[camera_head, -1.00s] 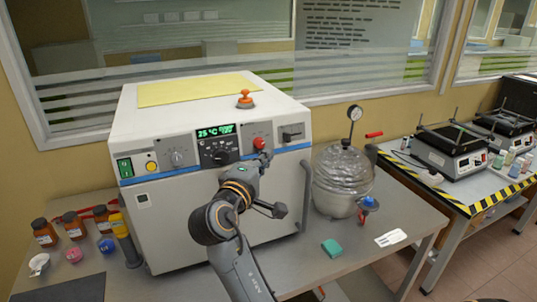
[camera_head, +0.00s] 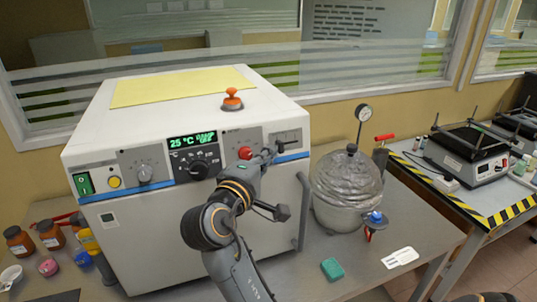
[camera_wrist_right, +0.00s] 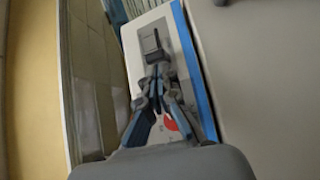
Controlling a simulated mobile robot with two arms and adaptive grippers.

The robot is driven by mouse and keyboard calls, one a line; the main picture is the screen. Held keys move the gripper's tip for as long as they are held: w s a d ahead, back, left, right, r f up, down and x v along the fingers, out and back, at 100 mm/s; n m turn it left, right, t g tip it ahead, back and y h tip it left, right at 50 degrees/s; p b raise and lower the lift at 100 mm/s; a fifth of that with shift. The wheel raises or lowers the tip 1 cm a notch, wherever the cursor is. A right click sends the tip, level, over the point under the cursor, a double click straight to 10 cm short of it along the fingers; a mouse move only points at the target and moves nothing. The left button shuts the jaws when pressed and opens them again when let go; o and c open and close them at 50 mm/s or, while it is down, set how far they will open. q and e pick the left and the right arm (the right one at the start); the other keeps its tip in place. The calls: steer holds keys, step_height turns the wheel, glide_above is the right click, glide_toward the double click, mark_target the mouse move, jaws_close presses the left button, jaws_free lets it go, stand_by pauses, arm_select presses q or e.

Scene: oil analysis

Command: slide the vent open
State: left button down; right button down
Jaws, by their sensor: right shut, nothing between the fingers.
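The vent slider is a dark tab on a light grey plate (camera_head: 286,138) at the right end of the oven's control panel; in the right wrist view the dark tab (camera_wrist_right: 151,45) stands in its slot just ahead of my fingertips. My right gripper (camera_head: 269,152) is shut and empty, at the left edge of the vent plate. In the right wrist view its closed fingertips (camera_wrist_right: 157,70) point at the tab. Whether they touch it I cannot tell. My left gripper is not in view.
The white oven (camera_head: 140,222) has a red button (camera_head: 245,153) close to my gripper and a vertical door handle (camera_head: 302,210). A glass desiccator (camera_head: 345,190) stands to the right. An orange-knobbed piece (camera_head: 232,100) and yellow sheet (camera_head: 180,86) lie on top.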

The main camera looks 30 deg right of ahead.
mark_target(298, 140)
steer(key=d+p, duration=0.1)
steer(key=d, duration=0.1)
steer(key=s+d+p, duration=0.1)
steer(key=d, duration=0.2)
steer(key=shift+s+d, duration=0.1)
steer(key=shift+s, duration=0.05)
stand_by(0.3)
